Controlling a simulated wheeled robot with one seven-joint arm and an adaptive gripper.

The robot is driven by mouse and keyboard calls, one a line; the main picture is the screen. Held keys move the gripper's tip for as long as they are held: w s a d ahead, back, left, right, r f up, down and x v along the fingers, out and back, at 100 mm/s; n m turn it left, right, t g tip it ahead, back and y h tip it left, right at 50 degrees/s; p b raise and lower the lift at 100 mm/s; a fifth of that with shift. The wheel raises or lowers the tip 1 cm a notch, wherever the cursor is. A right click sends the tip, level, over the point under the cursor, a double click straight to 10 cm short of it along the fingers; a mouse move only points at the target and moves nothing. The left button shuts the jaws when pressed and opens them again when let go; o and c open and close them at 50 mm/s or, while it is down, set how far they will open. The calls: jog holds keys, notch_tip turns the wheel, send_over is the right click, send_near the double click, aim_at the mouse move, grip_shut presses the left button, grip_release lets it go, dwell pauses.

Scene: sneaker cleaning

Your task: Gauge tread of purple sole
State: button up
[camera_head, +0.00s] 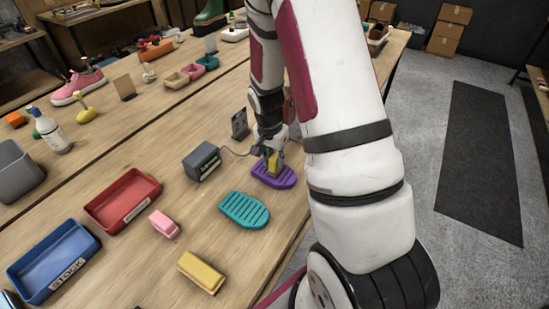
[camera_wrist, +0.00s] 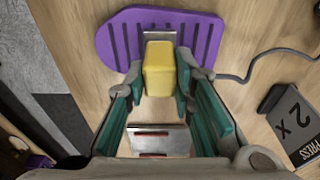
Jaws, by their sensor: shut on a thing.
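The purple sole (camera_head: 285,180) lies tread up on the wooden table, its dark grooves showing; it also fills the top of the wrist view (camera_wrist: 115,38). My gripper (camera_head: 270,153) is over it, shut on a yellow probe (camera_wrist: 159,70), with one teal-padded finger on each side. In the head view the yellow probe (camera_head: 273,163) stands at the sole. A metal strip (camera_wrist: 158,36) shows past the probe over the grooves. I cannot tell whether the probe presses on the tread. A grey gauge box (camera_head: 201,161) with a green display stands to the left, with a cable running toward the probe.
A teal sole (camera_head: 243,210) lies close in front. A dark "2x PRESS" sign (camera_wrist: 292,118) stands beside the cable. Pink (camera_head: 164,224) and yellow (camera_head: 201,271) blocks, a red tray (camera_head: 140,181) and a blue STOCK tray (camera_head: 40,247) are left. The table edge is close on the right.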

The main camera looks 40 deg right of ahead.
aim_at(275, 157)
dwell(0.3)
jog(key=shift+r+p, duration=1.45)
jog(key=shift+r, duration=2.05)
